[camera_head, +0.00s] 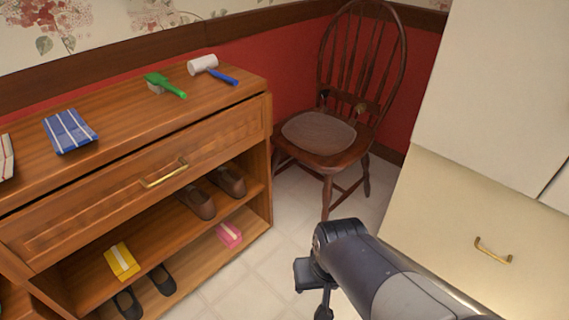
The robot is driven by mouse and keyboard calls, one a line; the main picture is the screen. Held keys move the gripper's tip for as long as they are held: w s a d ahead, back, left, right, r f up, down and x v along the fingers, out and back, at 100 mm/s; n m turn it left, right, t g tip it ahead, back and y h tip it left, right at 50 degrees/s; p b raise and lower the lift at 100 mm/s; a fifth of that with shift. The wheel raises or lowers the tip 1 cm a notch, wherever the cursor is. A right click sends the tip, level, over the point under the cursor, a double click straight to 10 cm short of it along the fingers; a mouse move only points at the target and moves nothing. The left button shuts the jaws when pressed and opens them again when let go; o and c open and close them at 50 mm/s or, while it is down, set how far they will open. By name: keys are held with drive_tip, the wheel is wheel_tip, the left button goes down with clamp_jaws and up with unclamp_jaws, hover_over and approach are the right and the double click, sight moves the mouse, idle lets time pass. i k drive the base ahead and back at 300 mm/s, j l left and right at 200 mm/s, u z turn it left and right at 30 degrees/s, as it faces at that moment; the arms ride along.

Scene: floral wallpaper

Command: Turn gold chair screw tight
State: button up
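A dark wooden spindle-back chair (362,55) stands in the corner between the wooden cabinet and the cream cabinet. A grey-brown pad (318,132) lies on its seat. A small brownish-gold spot (360,108) shows at the right rear of the seat, near the foot of the back; it is too small to tell whether it is the gold screw or how tight it is. My dark arm comes in from the bottom right. My gripper (318,295) is at its end, low over the floor in front of the chair and apart from it. Its fingers are mostly hidden.
A cream cabinet (470,215) fills the right. Tiled floor (285,232) lies open between them.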

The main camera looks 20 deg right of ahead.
sight(360, 108)
drive_tip(key=i+l, duration=0.5)
drive_tip(key=i, duration=0.15)
drive_tip(key=i+l, duration=0.55)
drive_tip(key=i+z, duration=0.05)
drive_tip(key=i, duration=0.05)
